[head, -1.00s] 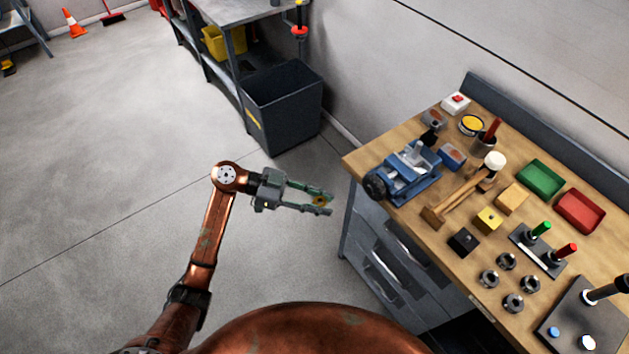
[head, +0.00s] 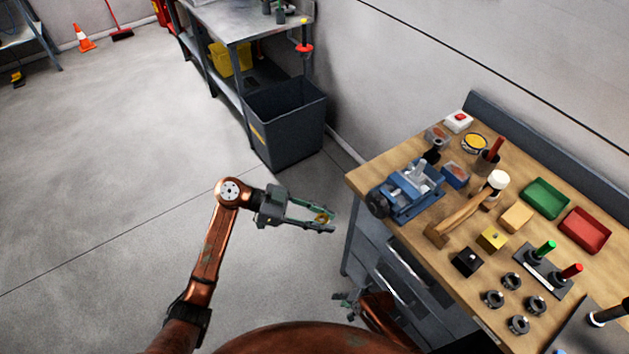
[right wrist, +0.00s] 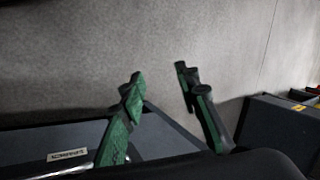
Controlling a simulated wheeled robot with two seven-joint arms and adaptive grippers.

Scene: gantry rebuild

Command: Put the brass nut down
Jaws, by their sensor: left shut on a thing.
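The brass nut (head: 321,218) is a small yellow ring between the fingertips of my left gripper (head: 326,220). The left gripper is shut on it and holds it in the air over the floor, left of the workbench (head: 372,168). My right gripper (head: 346,301) is low beside the bench's drawers in the head view. In the right wrist view its two green-edged fingers (right wrist: 160,90) stand apart with nothing between them.
The bench carries a blue vise (head: 410,190), a mallet (head: 460,215), a green tray (head: 545,198), a red tray (head: 584,231) and several steel nuts (head: 511,281). A dark bin (head: 285,125) stands by the wall.

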